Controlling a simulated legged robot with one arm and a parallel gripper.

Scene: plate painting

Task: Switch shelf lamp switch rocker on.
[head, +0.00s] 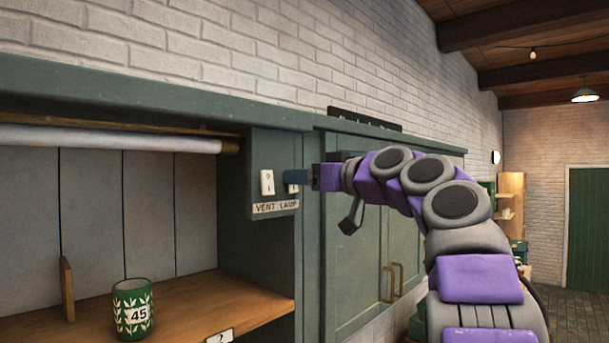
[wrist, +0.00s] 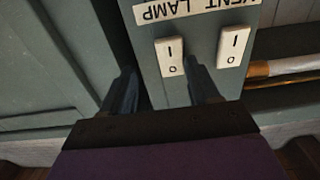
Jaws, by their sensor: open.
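The lamp switch rocker (wrist: 170,57) is white with I and O marks, on a green panel under the word LAMP, which reads upside down in the wrist view. In the head view my gripper (head: 300,177) hides most of this rocker (head: 293,188). My gripper also shows in the wrist view (wrist: 162,80), open and empty. Its right finger is in front of the panel beside the lamp rocker's lower right edge; its left finger is left of the rocker, near the panel's edge. I cannot tell whether anything touches, or which way the rocker is tilted.
A similar vent rocker (head: 267,182) sits beside the lamp rocker, above the VENT LAMP label (head: 275,207). An open shelf (head: 190,310) holds a green cup (head: 132,308) marked 45. A cupboard door (head: 352,250) is right of the panel. A white roll (head: 110,139) hangs above the shelf.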

